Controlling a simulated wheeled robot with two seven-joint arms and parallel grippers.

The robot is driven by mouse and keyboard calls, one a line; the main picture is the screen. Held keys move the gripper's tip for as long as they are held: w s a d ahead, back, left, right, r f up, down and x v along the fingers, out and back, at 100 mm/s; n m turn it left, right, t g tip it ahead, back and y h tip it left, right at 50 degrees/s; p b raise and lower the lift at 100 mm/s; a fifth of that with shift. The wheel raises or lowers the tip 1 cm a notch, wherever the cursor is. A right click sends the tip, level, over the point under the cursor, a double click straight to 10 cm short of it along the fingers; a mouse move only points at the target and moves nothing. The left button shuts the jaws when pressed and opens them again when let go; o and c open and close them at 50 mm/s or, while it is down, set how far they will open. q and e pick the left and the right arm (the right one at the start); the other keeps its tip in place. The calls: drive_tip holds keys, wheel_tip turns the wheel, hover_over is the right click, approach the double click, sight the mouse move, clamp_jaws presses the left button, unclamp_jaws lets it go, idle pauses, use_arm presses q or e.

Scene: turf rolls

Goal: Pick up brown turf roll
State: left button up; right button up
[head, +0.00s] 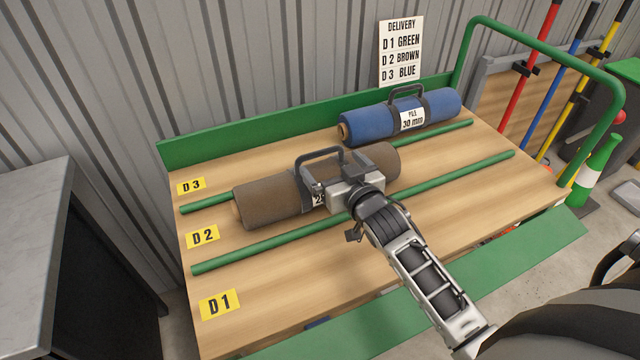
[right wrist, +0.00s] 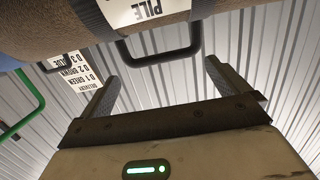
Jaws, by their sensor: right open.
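The brown turf roll (head: 268,202) lies in lane D2 between two green rails. It also shows along the top of the right wrist view (right wrist: 50,28). It has a dark strap with a white label, partly hidden by my gripper, and a dark loop handle (head: 318,154). My right gripper (head: 325,188) is open, in front of the roll's middle. In the right wrist view its two fingers (right wrist: 161,72) are spread apart and empty, with the handle (right wrist: 155,62) just beyond and between their tips. Whether they touch it I cannot tell. My left gripper is not in view.
A blue turf roll (head: 375,122) lies behind in lane D3. Lane D1 is empty at the front of the wooden bench (head: 290,300). Green rails (head: 230,258) separate the lanes. A delivery sign (head: 401,52) hangs at the back. A grey cabinet (head: 35,215) stands at left.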

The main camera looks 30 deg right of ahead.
sight(320, 151)
drive_tip(key=w, duration=0.5)
drive_tip(key=w+f, duration=0.1)
drive_tip(key=w, duration=0.2)
drive_tip(key=shift+w+f, duration=0.1)
drive_tip(key=shift+w, duration=0.05)
drive_tip(key=c, duration=1.8)
drive_tip(key=shift+r, duration=0.3)
